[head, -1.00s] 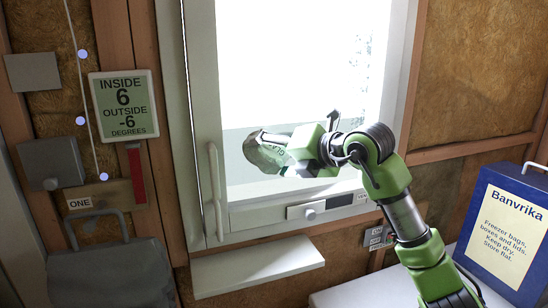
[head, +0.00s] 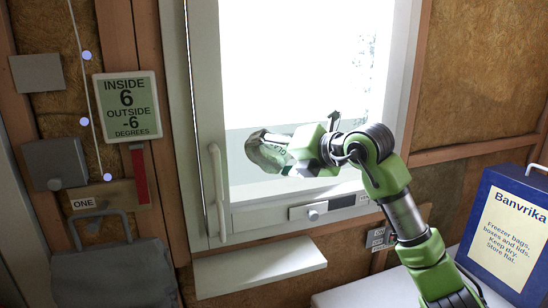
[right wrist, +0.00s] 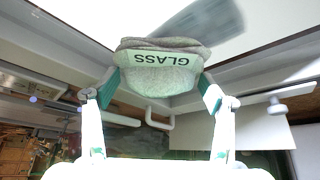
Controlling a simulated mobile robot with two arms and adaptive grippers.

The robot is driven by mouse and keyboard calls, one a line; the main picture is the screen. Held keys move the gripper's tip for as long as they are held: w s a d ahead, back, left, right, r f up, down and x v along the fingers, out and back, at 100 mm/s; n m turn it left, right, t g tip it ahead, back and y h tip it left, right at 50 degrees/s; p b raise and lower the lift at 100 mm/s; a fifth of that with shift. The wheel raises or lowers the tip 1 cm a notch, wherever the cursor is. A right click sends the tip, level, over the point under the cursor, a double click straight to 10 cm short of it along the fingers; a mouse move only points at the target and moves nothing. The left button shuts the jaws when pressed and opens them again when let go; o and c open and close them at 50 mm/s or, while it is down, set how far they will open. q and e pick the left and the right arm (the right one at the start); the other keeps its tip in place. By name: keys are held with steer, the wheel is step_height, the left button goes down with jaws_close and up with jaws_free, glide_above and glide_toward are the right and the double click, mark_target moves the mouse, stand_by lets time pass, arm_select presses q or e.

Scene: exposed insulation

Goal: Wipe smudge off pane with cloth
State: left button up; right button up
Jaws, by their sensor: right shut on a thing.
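A grey cloth (head: 266,156) marked "GLASS" in the right wrist view (right wrist: 165,65) is bunched in my right gripper (head: 275,152). The gripper is shut on it, with a finger on each side in the right wrist view (right wrist: 160,82). The cloth is in front of the lower part of the bright window pane (head: 280,70); I cannot tell whether it touches the glass. A grey translucent smear (right wrist: 205,20) shows beside the cloth in the right wrist view. Pale speckled marks (head: 364,60) show on the pane's right side. My left gripper is not in view.
The window frame has a white handle (head: 218,190) at its left and a panel with a knob (head: 313,215) below. A white shelf (head: 260,268) juts out underneath. A blue box (head: 480,235) stands at the lower right. A temperature sign (head: 127,107) hangs at the left.

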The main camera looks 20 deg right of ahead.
mark_target(282, 154)
steer(key=shift+w, duration=0.5)
steer(key=shift+d, duration=0.15)
steer(key=shift+d, duration=1.65)
steer(key=d, duration=0.7)
steer(key=shift+w, duration=0.2)
